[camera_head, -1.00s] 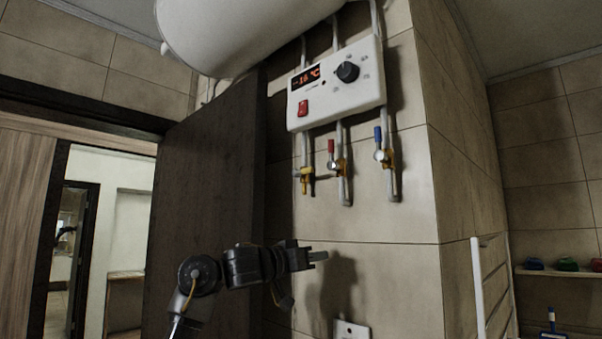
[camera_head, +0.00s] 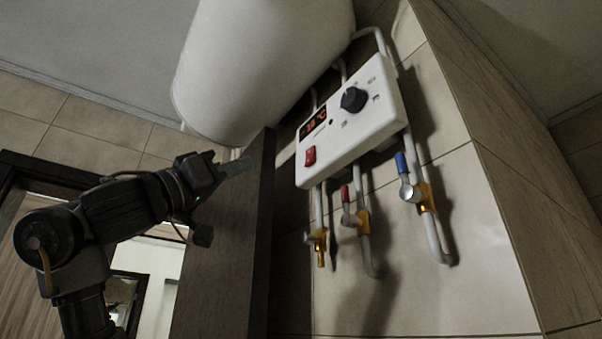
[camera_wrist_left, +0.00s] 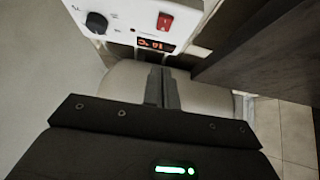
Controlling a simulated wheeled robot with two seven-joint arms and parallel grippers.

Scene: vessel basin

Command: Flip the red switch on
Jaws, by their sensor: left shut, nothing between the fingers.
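The red switch (camera_head: 310,156) is on the lower left of a white control box (camera_head: 350,125) on the tiled wall, under a red digital display. In the left wrist view the red switch (camera_wrist_left: 165,22) is at the top, just above the fingertips, on the white box (camera_wrist_left: 120,20). My left gripper (camera_head: 238,166) is shut and empty, to the left of the box at about the height of the switch, and apart from it. In the wrist view its fingers (camera_wrist_left: 161,80) are pressed together. My right gripper is not in view.
A white tank (camera_head: 260,65) hangs above the box. A dark door or panel (camera_head: 232,250) stands close beside my left gripper. Pipes with red and blue valve handles (camera_head: 404,163) run below the box. A black knob (camera_head: 353,99) is on the box.

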